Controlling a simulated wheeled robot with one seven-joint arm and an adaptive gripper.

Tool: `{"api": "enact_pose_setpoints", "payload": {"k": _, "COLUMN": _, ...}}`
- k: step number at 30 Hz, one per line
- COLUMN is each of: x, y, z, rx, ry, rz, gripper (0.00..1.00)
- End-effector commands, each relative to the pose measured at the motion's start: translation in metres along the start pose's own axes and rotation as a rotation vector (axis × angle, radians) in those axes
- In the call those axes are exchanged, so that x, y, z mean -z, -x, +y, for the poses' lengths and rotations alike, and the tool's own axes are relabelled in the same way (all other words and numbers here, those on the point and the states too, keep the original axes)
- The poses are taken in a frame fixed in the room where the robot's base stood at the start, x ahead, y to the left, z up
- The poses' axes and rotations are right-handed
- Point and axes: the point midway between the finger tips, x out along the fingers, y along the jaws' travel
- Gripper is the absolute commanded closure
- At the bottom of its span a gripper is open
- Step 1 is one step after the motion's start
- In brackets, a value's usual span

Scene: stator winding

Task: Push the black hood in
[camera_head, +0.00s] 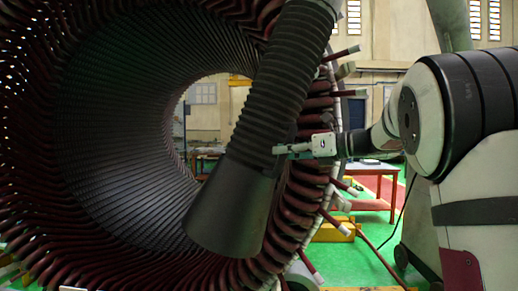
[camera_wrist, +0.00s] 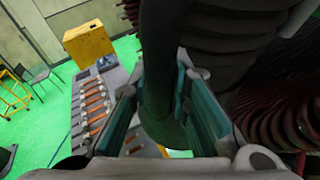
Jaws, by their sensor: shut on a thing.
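The black hood (camera_head: 232,212) is a smooth, flared cone at the lower end of a ribbed black hose (camera_head: 282,75). It hangs tilted in front of the stator's round opening, its wide mouth down and to the left. The exact contact is in shadow.
The stator (camera_head: 130,120) with dark red coils fills the left and surrounds the hood. Coil ends stick out at its right rim near my arm. A red table (camera_head: 375,205) and yellow blocks (camera_head: 335,230) stand behind. A yellow box (camera_wrist: 89,43) shows in the wrist view.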

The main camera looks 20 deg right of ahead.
Motion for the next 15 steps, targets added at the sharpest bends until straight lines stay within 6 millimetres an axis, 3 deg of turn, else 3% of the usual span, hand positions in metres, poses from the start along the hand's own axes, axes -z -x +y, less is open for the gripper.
{"api": "enact_pose_setpoints", "payload": {"k": 3, "x": -0.0031, "y": 0.0096, "z": -0.0090, "rx": 0.009, "ry": 0.014, "rz": -0.007, "gripper": 1.00}}
{"api": "enact_pose_setpoints", "payload": {"k": 12, "x": -0.0026, "y": 0.0098, "z": -0.0089, "rx": 0.005, "ry": 0.015, "rz": -0.005, "gripper": 1.00}}
{"api": "enact_pose_setpoints", "payload": {"k": 13, "x": -0.0025, "y": 0.0097, "z": -0.0088, "rx": 0.005, "ry": 0.015, "rz": -0.005, "gripper": 0.81}}
{"api": "enact_pose_setpoints", "payload": {"k": 15, "x": -0.0021, "y": 0.0093, "z": -0.0087, "rx": 0.004, "ry": 0.015, "rz": -0.004, "gripper": 0.65}}
